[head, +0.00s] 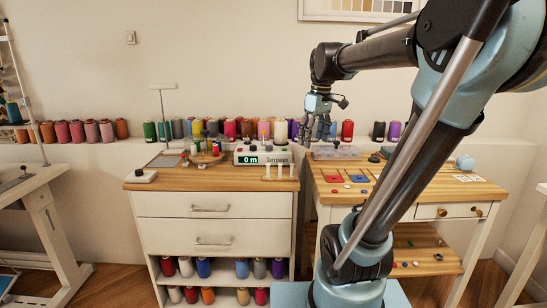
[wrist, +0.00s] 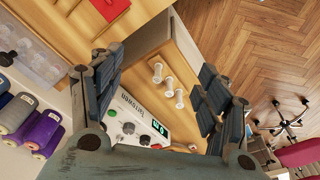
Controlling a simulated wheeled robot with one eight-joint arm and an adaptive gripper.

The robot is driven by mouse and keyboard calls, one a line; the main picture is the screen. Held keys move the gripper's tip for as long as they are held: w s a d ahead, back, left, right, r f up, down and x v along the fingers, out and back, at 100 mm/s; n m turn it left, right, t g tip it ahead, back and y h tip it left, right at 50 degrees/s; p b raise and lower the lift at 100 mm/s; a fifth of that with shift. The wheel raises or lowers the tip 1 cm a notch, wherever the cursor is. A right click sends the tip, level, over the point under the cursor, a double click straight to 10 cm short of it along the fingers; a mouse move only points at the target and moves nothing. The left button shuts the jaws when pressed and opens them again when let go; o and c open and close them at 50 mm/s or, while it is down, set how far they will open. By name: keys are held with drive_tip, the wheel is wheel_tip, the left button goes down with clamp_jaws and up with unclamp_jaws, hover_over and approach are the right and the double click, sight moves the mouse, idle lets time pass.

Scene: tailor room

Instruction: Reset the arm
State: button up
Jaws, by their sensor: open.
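My gripper (head: 317,128) hangs from the raised arm in the head view, above the gap between the two wooden-topped units. Its fingers point down. In the wrist view its two dark fingers (wrist: 160,68) stand wide apart with nothing held between them. Below and between them show the winder machine (wrist: 138,122) with a green display and its white pegs (wrist: 167,83). The same machine (head: 262,157) sits on the drawer cabinet in the head view, left of my gripper, reading "0 m".
The drawer cabinet (head: 212,204) stands at centre left. The right table (head: 400,196) holds red and blue pads and a clear compartment box (head: 335,152). Several thread spools (head: 348,130) line the wall ledge behind. An office chair (wrist: 290,120) stands on open floor in the wrist view.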

drive_tip(key=s+d+f+m, duration=0.2)
drive_tip(key=s+f+m, duration=0.2)
drive_tip(key=s+f, duration=0.5)
drive_tip(key=s+d+f+m, duration=0.3)
drive_tip(key=s+f, duration=0.5)
drive_tip(key=f, duration=0.5)
drive_tip(key=shift+s+d+f+m+t+h, duration=0.2)
drive_tip(key=shift+s+f+m+t+h, duration=0.2)
drive_tip(key=shift+m, duration=0.2)
